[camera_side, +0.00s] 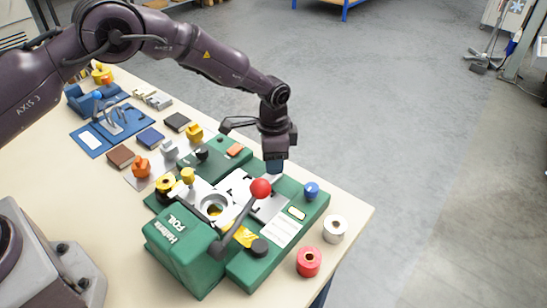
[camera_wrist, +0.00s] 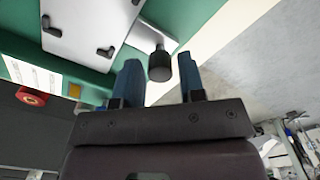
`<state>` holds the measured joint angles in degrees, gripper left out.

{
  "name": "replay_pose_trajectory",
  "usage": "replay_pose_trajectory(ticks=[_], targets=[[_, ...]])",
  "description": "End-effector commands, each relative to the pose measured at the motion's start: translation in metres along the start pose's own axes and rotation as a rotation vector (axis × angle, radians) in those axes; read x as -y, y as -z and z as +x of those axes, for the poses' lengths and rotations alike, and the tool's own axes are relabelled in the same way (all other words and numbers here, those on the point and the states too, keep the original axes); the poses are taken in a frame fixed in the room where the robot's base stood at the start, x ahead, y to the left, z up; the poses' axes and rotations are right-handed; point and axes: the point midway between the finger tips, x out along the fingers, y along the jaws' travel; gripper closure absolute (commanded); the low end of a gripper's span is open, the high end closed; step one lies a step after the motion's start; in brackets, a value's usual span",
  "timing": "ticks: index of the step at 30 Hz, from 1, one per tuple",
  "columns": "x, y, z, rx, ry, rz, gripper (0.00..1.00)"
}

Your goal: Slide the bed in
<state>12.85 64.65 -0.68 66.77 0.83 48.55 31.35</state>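The green foil machine (camera_side: 185,250) stands on the bench with a red-balled lever (camera_side: 260,188). Its pale metal bed (camera_side: 271,208) lies on the green base; the wrist view shows a pale plate (camera_wrist: 90,22) with several small dark pegs. A dark round knob (camera_wrist: 160,66) sits at the end of a metal piece at the plate's edge. My gripper (camera_side: 274,166) points down at the machine's far side. In the wrist view, its blue fingers (camera_wrist: 158,78) are apart, one on each side of the knob, with slim gaps. The side view hides the knob behind my gripper.
A blue knob (camera_side: 311,190) stands on the base's right end. A red roll (camera_side: 309,261) and a white roll (camera_side: 334,228) stand at the bench's right edge. Colour blocks and a blue fixture (camera_side: 105,128) lie to the left. Beyond the bench is open floor.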

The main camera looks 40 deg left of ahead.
Motion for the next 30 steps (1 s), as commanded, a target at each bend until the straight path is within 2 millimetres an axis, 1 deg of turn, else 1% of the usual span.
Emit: replay_pose_trajectory(ticks=[1,4,5,10,14,24,30], targets=[[0.000,0.000,0.000,0.000,0.000,0.000,0.75],[0.000,0.000,0.000,0.000,0.000,0.000,0.98],[0.000,0.000,0.000,0.000,0.000,0.000,1.00],[-0.001,-0.001,-0.001,0.000,-0.001,0.000,1.00],[-0.010,-0.009,-0.001,0.001,-0.002,0.000,1.00],[-0.051,-0.051,-0.001,0.003,-0.001,0.000,1.00],[-0.070,-0.070,-0.001,0.001,0.000,-0.001,1.00]])
